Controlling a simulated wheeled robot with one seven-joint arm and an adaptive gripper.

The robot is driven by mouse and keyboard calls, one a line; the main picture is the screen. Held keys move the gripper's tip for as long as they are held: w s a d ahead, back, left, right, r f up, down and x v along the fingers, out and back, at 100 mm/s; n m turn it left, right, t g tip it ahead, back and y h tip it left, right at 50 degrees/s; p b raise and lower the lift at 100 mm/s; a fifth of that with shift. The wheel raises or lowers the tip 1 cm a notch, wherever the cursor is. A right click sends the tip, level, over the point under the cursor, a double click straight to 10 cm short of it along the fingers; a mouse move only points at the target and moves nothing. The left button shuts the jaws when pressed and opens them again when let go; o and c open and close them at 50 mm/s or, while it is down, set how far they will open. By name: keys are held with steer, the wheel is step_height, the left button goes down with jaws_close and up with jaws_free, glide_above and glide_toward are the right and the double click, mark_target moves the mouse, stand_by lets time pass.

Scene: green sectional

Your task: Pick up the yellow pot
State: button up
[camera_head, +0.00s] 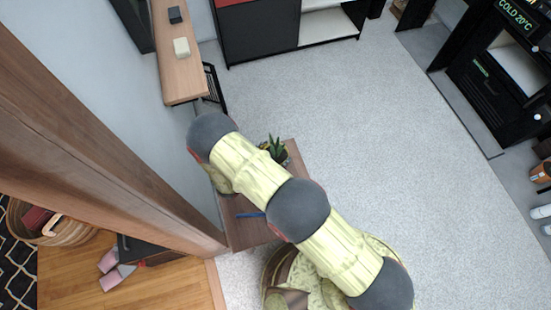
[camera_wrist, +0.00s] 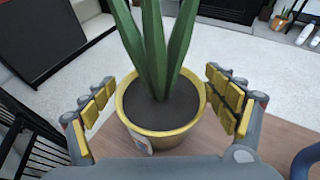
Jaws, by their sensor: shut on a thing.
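The yellow pot (camera_wrist: 162,137) holds dark soil and a plant with long green leaves (camera_wrist: 155,45). In the wrist view it sits upright between the yellow-padded fingers of my gripper (camera_wrist: 160,95), which is shut on it. The right finger lies close against the pot's side; a small gap seems to show at the left. In the head view the plant (camera_head: 273,147) shows just beyond my arm, over the small wooden table (camera_head: 247,238). My arm hides most of the pot and gripper there. I cannot tell whether the pot touches the table.
A blue object (camera_head: 250,215) lies on the table, partly behind my arm. A wooden shelf (camera_head: 177,70) with small items and a wooden post (camera_head: 110,150) stand to the left. A black cabinet (camera_head: 258,32) stands at the back. The grey carpet (camera_head: 350,120) to the right is clear.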

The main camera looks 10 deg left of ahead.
steer(key=c, duration=1.2)
steer(key=shift+c, duration=0.3)
steer(key=shift+r, duration=0.1)
